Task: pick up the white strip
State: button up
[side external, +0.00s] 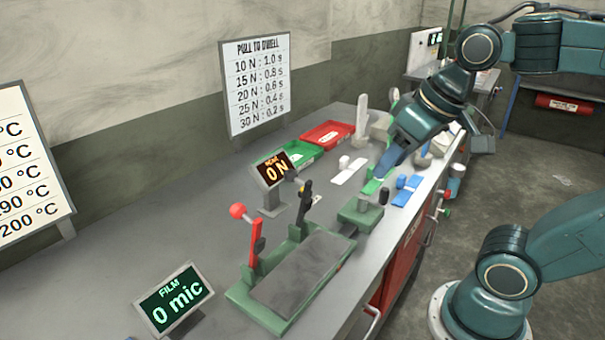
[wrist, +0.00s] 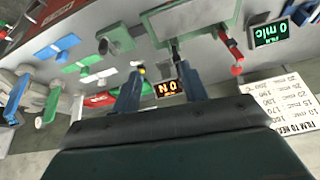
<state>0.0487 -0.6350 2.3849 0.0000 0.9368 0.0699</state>
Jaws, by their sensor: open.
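The white strip (side external: 349,171) lies flat on the grey bench, with a small white block at its far end. It also shows in the wrist view (wrist: 98,76), left of my fingers. My gripper (side external: 382,172) is above the bench, to the right of the white strip and apart from it. In the wrist view my gripper's two blue fingers (wrist: 160,84) are spread with nothing held between them. In the side view the fingers overlap and partly cover the green strip (side external: 371,187).
A blue strip (side external: 407,191) lies near the bench's right edge. A green press (side external: 361,211) and a larger sealer with a red-knobbed lever (side external: 238,211) stand nearer. A force display (side external: 275,168), green tray (side external: 292,155) and red tray (side external: 326,134) stand left and behind.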

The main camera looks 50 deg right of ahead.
jog(key=w+d+r+m+g, duration=0.1)
jog(key=w+d+r+m, duration=0.15)
jog(key=w, duration=0.25)
jog(key=w+d+r+m, duration=0.2)
jog(key=w+d, duration=0.1)
jog(key=w, duration=0.2)
jog(key=m+g, duration=0.4)
jog(key=m, duration=0.8)
send_over(345, 157)
notch_tip(345, 157, down, 14)
jog(key=shift+s+a+r, duration=0.1)
jog(key=shift+r, duration=0.05)
notch_tip(345, 157, down, 8)
jog(key=shift+f, duration=0.2)
jog(key=shift+f, duration=0.15)
